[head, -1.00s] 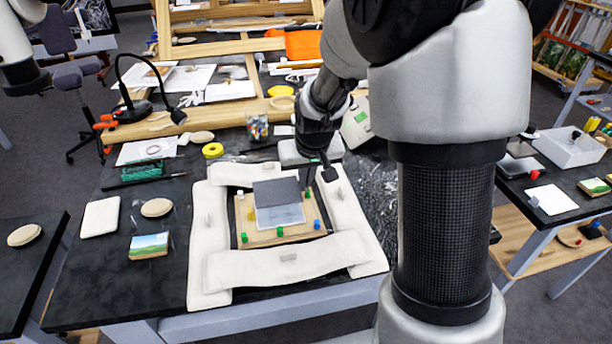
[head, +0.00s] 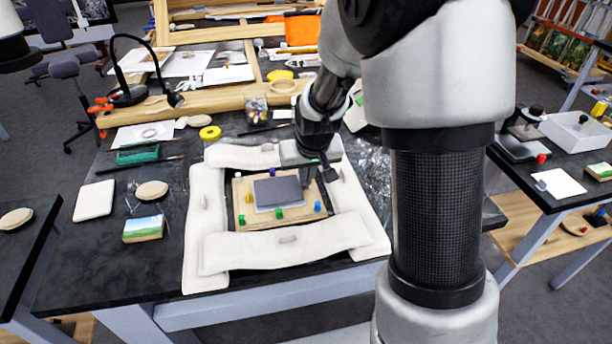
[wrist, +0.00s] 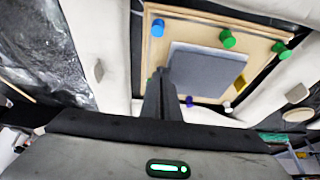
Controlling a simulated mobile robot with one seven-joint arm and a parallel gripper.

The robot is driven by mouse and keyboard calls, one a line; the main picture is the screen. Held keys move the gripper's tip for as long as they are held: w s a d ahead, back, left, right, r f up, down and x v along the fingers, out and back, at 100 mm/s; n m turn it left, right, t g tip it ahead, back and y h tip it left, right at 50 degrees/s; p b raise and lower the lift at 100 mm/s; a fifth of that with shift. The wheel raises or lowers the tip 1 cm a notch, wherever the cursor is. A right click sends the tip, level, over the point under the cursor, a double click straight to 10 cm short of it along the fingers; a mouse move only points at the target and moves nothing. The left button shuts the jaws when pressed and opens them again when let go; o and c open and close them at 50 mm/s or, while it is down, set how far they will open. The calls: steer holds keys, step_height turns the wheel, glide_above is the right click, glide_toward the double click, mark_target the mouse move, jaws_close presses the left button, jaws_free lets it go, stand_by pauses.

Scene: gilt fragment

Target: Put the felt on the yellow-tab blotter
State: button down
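The felt (head: 278,192) is a dark grey sheet lying about flat over a paler grey sheet, the blotter (head: 265,209), whose near edge shows below it. The yellow tab (head: 249,198) shows at the blotter's left side, and in the wrist view (wrist: 240,82) it shows at the right. Both sheets lie on a wooden board with coloured pegs. My gripper (head: 308,186) is at the felt's right edge. In the wrist view the fingertips (wrist: 164,76) meet the felt's (wrist: 205,70) edge and look close together, with no clear gap between them.
The wooden board (head: 245,212) has green, blue and purple pegs standing around the sheets. Long white padded cushions (head: 285,250) frame the board. A lamp (head: 130,95), a yellow tape roll (head: 210,133) and a small landscape block (head: 143,229) are on the table to the left.

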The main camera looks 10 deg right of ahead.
steer(key=shift+f+b, duration=0.4)
steer(key=shift+f, duration=0.1)
stand_by(0.4)
steer(key=c, duration=1.9)
jaws_free()
steer(key=shift+c, duration=0.2)
steer(key=shift+r, duration=0.15)
